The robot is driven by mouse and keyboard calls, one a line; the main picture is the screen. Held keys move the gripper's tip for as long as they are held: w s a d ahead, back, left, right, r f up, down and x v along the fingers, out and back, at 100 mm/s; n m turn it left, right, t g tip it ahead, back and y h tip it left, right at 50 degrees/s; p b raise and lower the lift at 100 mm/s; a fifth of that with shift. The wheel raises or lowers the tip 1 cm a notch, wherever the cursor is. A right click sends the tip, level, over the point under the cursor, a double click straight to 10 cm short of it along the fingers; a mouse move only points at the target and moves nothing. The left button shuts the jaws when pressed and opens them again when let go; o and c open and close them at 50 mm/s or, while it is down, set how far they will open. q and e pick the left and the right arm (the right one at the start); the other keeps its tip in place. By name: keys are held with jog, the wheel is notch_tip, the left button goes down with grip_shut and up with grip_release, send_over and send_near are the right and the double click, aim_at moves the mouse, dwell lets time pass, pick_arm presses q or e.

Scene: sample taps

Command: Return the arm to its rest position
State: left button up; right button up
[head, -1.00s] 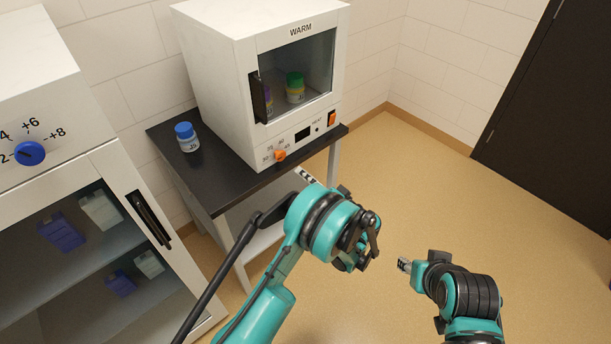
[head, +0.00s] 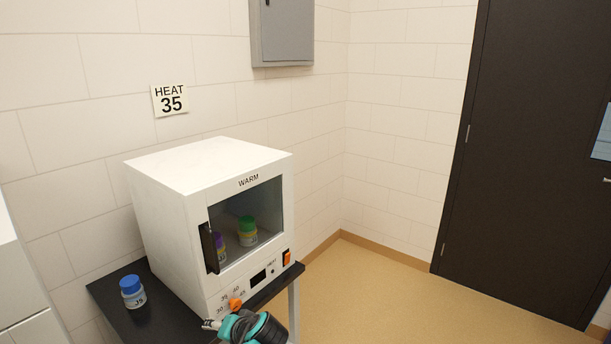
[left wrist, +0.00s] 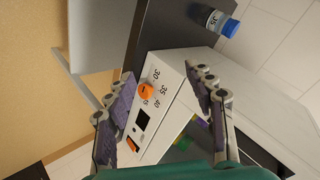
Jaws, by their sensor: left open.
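My left gripper (head: 208,324) shows at the bottom edge of the head view, just below and left of the orange dial (head: 235,304) on the white WARM oven (head: 165,212). In the left wrist view my left gripper (left wrist: 152,95) is open, its two fingers apart with nothing between them. The dial (left wrist: 144,91) shows beyond the fingers, by the marks 30, 35 and 40, and looks apart from them. Most of my left arm is below the head view. My right gripper is out of view.
A green-capped bottle (head: 247,231) and a purple-capped one (head: 220,247) are behind the oven door. A HEAT 35 sign (head: 169,100) hangs above. Floor (head: 400,285) at right is clear.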

pick_arm(q)
jog(key=s+d+n+h, duration=0.1)
jog(key=s+d+h, duration=0.2)
jog(key=s, duration=1.7)
jog(key=h, duration=0.4)
jog(key=shift+s+r+n, duration=0.25)
jog(key=shift+n, duration=0.05)
